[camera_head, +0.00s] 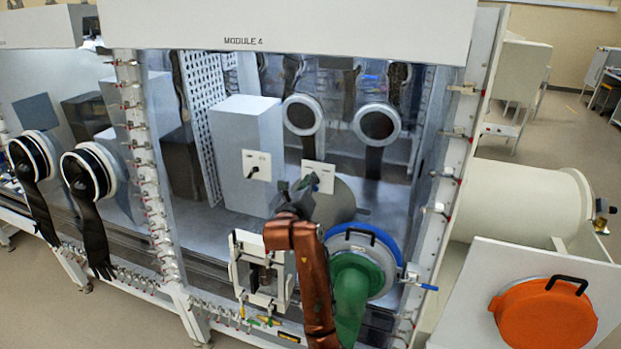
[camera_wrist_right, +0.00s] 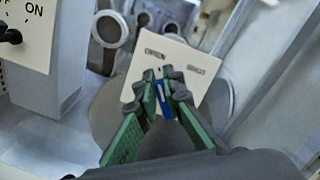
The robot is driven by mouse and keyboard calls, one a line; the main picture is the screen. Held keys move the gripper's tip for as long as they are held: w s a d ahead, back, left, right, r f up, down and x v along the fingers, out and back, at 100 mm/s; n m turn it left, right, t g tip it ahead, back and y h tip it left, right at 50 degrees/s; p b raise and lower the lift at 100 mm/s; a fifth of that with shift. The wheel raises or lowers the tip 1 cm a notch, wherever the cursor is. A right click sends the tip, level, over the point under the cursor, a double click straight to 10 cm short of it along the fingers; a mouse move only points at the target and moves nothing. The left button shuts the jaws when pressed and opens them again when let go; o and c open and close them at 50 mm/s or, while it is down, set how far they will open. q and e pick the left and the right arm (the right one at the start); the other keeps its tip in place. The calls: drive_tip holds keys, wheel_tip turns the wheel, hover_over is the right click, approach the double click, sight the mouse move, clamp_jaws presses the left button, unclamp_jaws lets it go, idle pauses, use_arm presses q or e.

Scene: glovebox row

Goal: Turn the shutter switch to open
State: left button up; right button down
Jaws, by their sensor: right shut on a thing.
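The gripper is shut on this handle. In the head view my right gripper (camera_head: 308,183) covers the handle and the plate's lower left. Which label the handle points to cannot be told. My left gripper is not in view.
A second white plate (camera_head: 257,165) with a black knob, marked ON in the wrist view, is left of the switch. A blue-ringed port (camera_head: 393,243) with a green sleeve (camera_head: 350,292) lies below right. An orange round cover (camera_head: 545,315) is at far right.

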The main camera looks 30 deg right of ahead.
idle(0.3)
drive_tip(key=c, duration=2)
unclamp_jaws()
drive_tip(key=shift+c, duration=0.2)
drive_tip(key=v, duration=1.2)
